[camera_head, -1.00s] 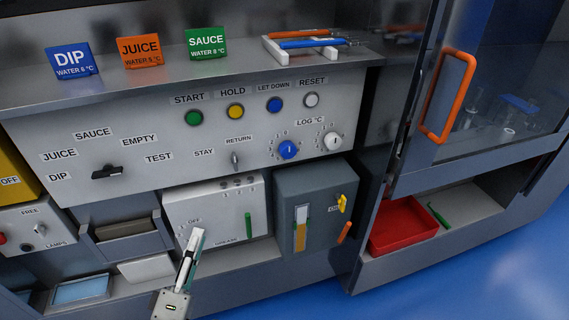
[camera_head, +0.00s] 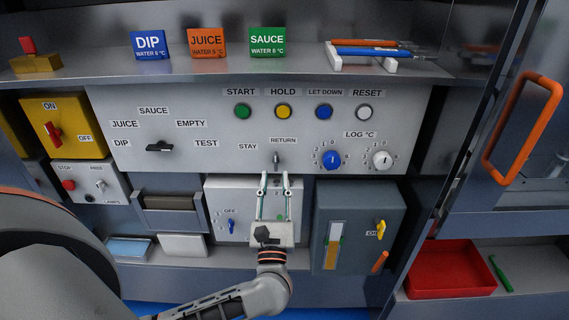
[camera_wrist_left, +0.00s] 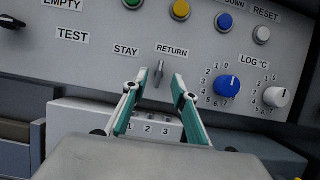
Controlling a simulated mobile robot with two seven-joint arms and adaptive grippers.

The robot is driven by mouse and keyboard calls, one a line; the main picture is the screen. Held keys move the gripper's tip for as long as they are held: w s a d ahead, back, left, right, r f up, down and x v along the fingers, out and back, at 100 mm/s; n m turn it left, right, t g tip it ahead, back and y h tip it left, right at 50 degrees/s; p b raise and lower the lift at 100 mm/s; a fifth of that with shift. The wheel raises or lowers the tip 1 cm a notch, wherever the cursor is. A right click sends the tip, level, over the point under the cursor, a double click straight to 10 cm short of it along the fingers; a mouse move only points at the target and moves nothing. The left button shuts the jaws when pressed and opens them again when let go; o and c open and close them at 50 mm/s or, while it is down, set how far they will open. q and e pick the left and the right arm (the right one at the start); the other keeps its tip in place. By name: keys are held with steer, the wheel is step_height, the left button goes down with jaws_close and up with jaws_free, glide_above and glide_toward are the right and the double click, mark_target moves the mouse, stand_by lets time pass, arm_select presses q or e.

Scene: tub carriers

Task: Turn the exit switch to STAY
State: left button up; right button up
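The exit switch (camera_head: 276,158) is a small grey lever on the pale control panel, with the STAY label (camera_head: 248,146) to its left and the RETURN label (camera_head: 283,140) just above. It points roughly upward, toward RETURN. In the left wrist view the lever (camera_wrist_left: 160,72) shows between the fingertips, with STAY (camera_wrist_left: 126,50) to its left. My left gripper (camera_head: 275,180) is open and empty, its fingertips just below the lever in the head view. In the left wrist view the gripper (camera_wrist_left: 160,80) has one finger on each side of the lever; contact cannot be told. My right gripper is out of view.
A black selector knob (camera_head: 160,148) is to the left; a blue dial (camera_head: 331,160) and a white dial (camera_head: 382,160) are to the right. A white box (camera_head: 212,190) and a grey box (camera_head: 320,215) stand out below the panel. Coloured buttons line the panel above.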

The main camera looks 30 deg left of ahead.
mark_target(275, 161)
arm_select(q)
steer(key=x, duration=0.6)
steer(key=shift+r+p, duration=0.1)
steer(key=shift+p, duration=0.2)
jaws_close()
